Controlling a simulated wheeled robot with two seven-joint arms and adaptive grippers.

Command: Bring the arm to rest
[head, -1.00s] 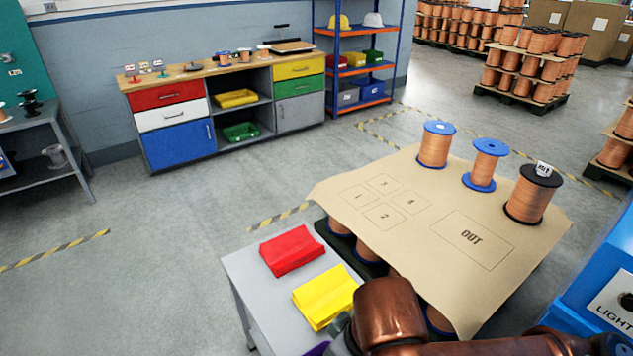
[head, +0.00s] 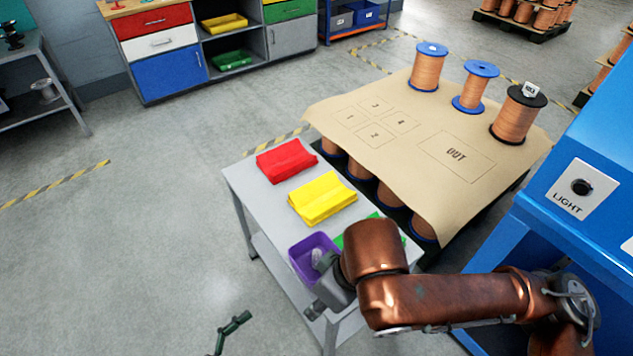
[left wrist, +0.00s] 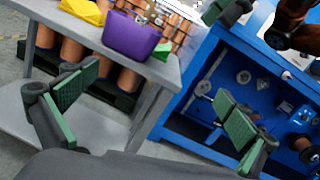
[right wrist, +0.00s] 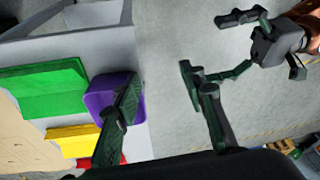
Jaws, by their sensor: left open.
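My right arm (head: 440,300) is copper-brown and reaches in from the right in the head view. Its gripper lies over or beside the purple bin (head: 312,255) on the grey table, and its fingers are hard to make out there. In the right wrist view my right gripper (right wrist: 160,80) has its fingers apart with nothing between them, and one finger overlaps the purple bin (right wrist: 98,98). My left gripper (left wrist: 155,88) is open and empty in its wrist view. In the head view only a green-padded part of it (head: 235,330) shows at the bottom edge, over the floor.
The grey table (head: 240,190) holds red (head: 286,160), yellow (head: 322,198) and green pieces beside the bin. A cardboard-topped stack (head: 390,150) carries several copper spools. A blue cabinet (head: 560,220) stands close on the right. Floor at left is clear.

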